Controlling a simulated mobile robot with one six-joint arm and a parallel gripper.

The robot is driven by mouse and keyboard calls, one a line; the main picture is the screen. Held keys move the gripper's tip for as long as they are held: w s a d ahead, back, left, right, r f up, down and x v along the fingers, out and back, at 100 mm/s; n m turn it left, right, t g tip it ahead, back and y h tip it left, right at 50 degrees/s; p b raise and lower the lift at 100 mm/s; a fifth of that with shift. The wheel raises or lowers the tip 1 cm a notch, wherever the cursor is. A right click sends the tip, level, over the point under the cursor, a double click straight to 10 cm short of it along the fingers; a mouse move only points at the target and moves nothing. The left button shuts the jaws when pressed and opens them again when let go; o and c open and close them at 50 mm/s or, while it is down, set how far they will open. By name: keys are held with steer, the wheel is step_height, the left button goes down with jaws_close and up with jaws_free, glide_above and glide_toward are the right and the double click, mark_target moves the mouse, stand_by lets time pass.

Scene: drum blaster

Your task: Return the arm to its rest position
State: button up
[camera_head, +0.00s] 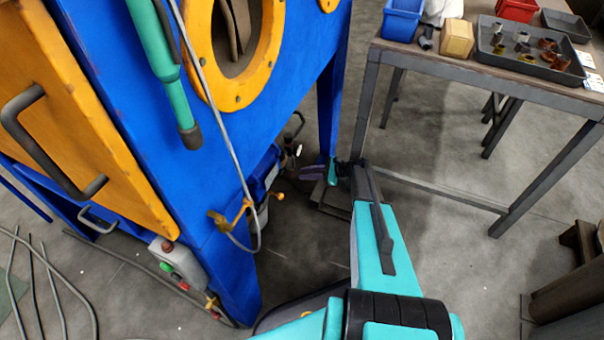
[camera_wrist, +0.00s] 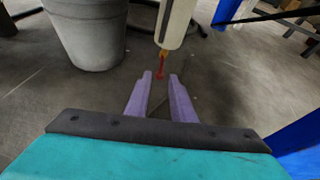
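My gripper (camera_head: 313,172) is low beside the blue blaster cabinet, at the end of my teal arm in the head view. In the wrist view my gripper (camera_wrist: 160,77) shows two purple fingers standing apart, with grey floor between them and nothing held. A white cylinder (camera_wrist: 176,22) with a yellow and red tip is beyond the fingers. Its red tip appears between the fingertips in the picture; I cannot tell how far off it is.
The blue cabinet (camera_head: 228,270) with its orange door (camera_head: 85,130) stands at the left. A hose and orange valve (camera_head: 240,210) hang on its side. A workbench (camera_head: 450,68) with bins and a parts tray is at the upper right. A grey bucket (camera_wrist: 88,35) stands beyond my gripper.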

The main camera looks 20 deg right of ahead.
steer(key=shift+s+r, duration=0.1)
stand_by(0.5)
steer(key=s+a+r+n+g+h+p, duration=0.1)
steer(key=s+a+r+n+g+p, duration=0.2)
steer(key=s+a, duration=0.45)
steer(key=s+a+r+n+g+h+p, duration=0.15)
steer(key=s+a+n+g+p, duration=0.3)
steer(key=s, duration=0.45)
steer(key=s+a+r+n+g+p, duration=0.15)
steer(key=s+a+n+p, duration=0.25)
steer(key=s+a, duration=0.4)
steer(key=s+r+n+g+h+p, duration=0.2)
steer(key=s+r+n+h+p, duration=0.2)
steer(key=s, duration=0.8)
steer(key=s+r+n+g+h+p, duration=0.2)
steer(key=s+r+n+h+p, duration=0.2)
steer(key=s+r, duration=0.9)
steer(key=n+p, duration=0.3)
steer(key=n, duration=0.1)
steer(key=shift+d+n+p, duration=0.15)
steer(key=shift+n+p, duration=0.2)
steer(key=shift+p, duration=0.05)
